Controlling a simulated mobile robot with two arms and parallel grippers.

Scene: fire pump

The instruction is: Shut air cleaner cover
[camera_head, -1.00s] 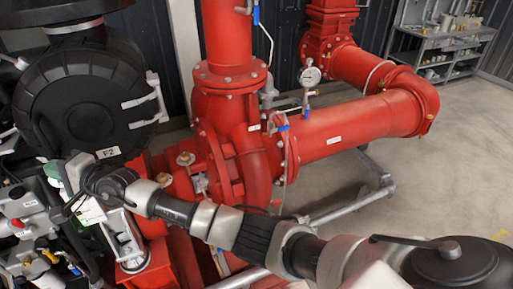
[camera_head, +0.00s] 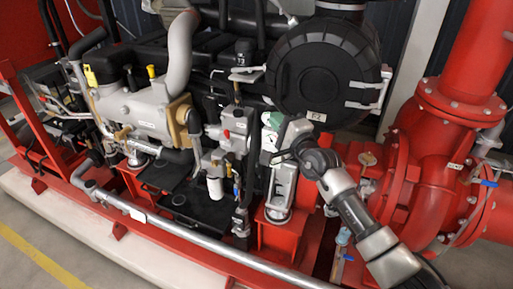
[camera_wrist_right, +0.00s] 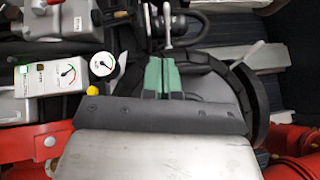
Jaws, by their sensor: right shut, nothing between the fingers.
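The air cleaner cover (camera_head: 325,70) is a large black ribbed disc at upper centre right in the head view, facing me on the engine. It sits against its round housing. Pale latches show at its right rim (camera_head: 365,104), lower rim (camera_head: 316,116) and left side (camera_head: 246,75); I cannot tell whether they are fastened. My right gripper (camera_head: 272,130) is just below and left of the cover, apart from it as far as I can see. Its green fingers (camera_wrist_right: 162,76) are together and empty in the right wrist view. My left gripper is out of view.
The grey and black engine (camera_head: 150,110) fills the left. A red pump casing (camera_head: 440,130) stands at the right. A metal pipe (camera_head: 200,245) runs along the front. In the wrist view a gauge (camera_wrist_right: 102,64) is left of the fingers.

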